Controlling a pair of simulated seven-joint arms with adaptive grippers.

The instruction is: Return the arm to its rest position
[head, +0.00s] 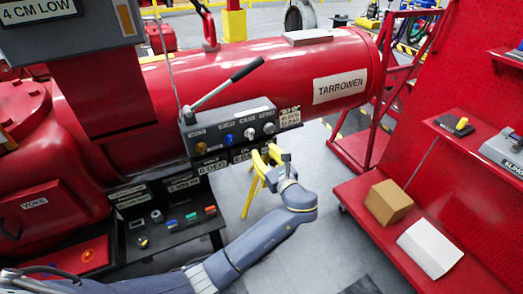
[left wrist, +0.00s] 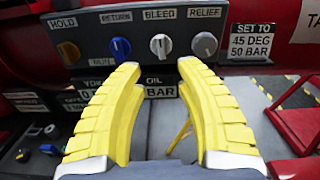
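My left gripper (head: 266,156) is in front of the red valve actuator's control panel (head: 226,126), just below its right-hand knobs. In the left wrist view my gripper's yellow fingers (left wrist: 158,68) are open and apart, with nothing between them. Their tips are near the BLEED knob (left wrist: 160,46) and RELIEF knob (left wrist: 204,44); whether they touch the panel I cannot tell. The blue RETURN knob (left wrist: 120,47) and orange HOLD knob (left wrist: 68,52) are to the left. My right gripper is not in view.
A lever (head: 228,83) rises above the panel. A lower black button console (head: 170,217) stands to the left of my forearm. A red shelf unit (head: 345,190) at right holds a cardboard box (head: 387,201) and a white box (head: 430,249). Grey floor lies between.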

